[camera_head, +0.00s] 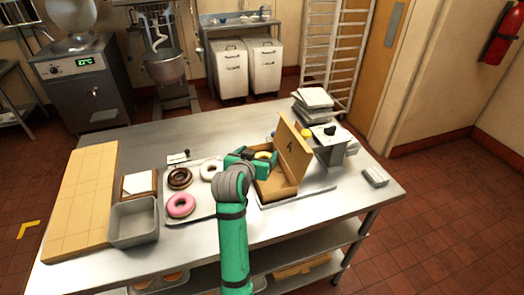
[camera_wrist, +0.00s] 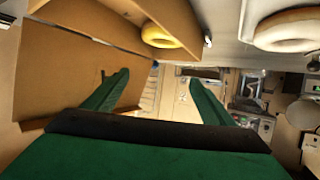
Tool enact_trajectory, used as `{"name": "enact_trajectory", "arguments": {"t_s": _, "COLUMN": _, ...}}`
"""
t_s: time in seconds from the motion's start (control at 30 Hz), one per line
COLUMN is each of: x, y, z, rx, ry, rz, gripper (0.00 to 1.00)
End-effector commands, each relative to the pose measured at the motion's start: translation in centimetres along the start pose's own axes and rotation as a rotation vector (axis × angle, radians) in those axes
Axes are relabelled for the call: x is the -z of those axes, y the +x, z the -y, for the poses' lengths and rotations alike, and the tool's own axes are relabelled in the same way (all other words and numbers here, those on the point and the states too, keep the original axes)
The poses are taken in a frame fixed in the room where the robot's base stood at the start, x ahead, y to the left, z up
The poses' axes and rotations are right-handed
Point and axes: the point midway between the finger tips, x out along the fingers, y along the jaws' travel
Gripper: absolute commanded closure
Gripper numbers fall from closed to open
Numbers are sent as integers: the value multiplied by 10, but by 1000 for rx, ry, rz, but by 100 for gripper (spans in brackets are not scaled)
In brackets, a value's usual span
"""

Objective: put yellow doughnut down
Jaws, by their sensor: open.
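The yellow doughnut (camera_head: 263,155) shows just beyond my gripper in the head view, at the far left part of the open cardboard box (camera_head: 289,190). In the wrist view the yellow doughnut (camera_wrist: 161,37) lies by a cardboard wall (camera_wrist: 70,65), outside the gap between my fingers. My gripper (camera_head: 252,158) is at the box's left side. In the wrist view my gripper (camera_wrist: 158,78) has its green fingers spread with nothing between them. Part of the doughnut is hidden in both views.
Left of the box, a tray (camera_head: 208,211) holds a white doughnut (camera_head: 211,170), a chocolate doughnut (camera_head: 180,178) and a pink doughnut (camera_head: 181,205). A grey bin (camera_head: 134,224) and wooden board (camera_head: 84,195) stand farther left. A scale-like device (camera_head: 331,150) stands right of the box.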

Motion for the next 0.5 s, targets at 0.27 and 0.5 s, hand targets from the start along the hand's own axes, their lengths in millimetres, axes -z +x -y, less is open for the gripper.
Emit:
{"name": "enact_trajectory", "arguments": {"t_s": 0.27, "x": 1, "y": -48, "z": -1, "rx": 0, "ry": 2, "rz": -2, "gripper": 22}}
{"name": "enact_trajectory", "arguments": {"t_s": 0.5, "x": 0, "y": -63, "z": -1, "rx": -1, "ry": 1, "rz": 0, "gripper": 22}}
